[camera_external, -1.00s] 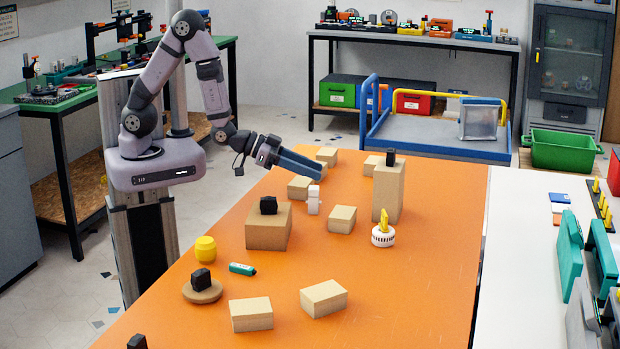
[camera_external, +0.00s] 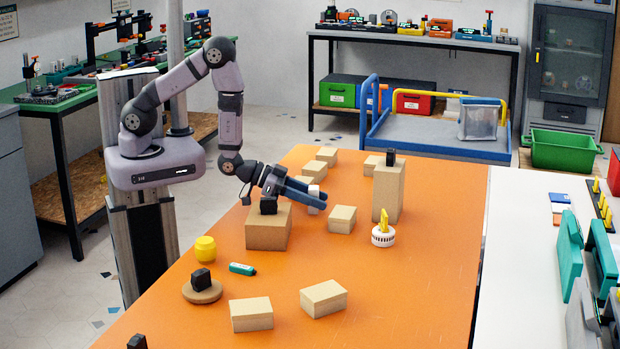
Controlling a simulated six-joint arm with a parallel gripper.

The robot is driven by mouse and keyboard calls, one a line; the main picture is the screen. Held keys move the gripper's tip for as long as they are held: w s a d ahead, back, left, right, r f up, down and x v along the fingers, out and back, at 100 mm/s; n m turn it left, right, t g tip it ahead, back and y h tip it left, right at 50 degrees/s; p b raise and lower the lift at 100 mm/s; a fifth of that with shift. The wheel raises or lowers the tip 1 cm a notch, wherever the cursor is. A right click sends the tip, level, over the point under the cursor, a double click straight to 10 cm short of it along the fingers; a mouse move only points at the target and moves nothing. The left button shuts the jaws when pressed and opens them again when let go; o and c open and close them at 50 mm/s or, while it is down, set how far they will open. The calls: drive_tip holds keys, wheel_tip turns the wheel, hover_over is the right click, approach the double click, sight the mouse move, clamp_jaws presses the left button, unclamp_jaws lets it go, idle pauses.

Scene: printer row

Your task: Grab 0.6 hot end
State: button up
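Several small black blocks stand about the orange table: one on a low cardboard box (camera_external: 268,205), one on a tall box (camera_external: 390,158), one on a round brown disc (camera_external: 201,279), and one at the near left edge (camera_external: 137,342). A small white upright piece (camera_external: 314,192) stands among the boxes. I cannot read any label, so which thing is the 0.6 hot end does not show. My gripper (camera_external: 320,201) has its blue fingers spread, low over the table at the white piece. The fingers partly hide it; contact cannot be told.
Cardboard boxes stand close by, one right of my gripper (camera_external: 342,219) and a tall one (camera_external: 388,190) farther right. A white round piece with a yellow top (camera_external: 383,235), a yellow jar (camera_external: 205,249) and a teal tube (camera_external: 242,269) also stand or lie there. The table's right front is clear.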

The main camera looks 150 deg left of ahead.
sight(327, 212)
drive_tip(key=shift+p+x, duration=0.3)
drive_tip(key=shift+x, duration=1.4)
drive_tip(key=c, duration=0.9)
drive_tip(key=shift+o, duration=0.2)
drive_tip(key=shift+r, duration=0.1)
wheel_tip(327, 212, up, 10)
drive_tip(key=shift+b, duration=0.4)
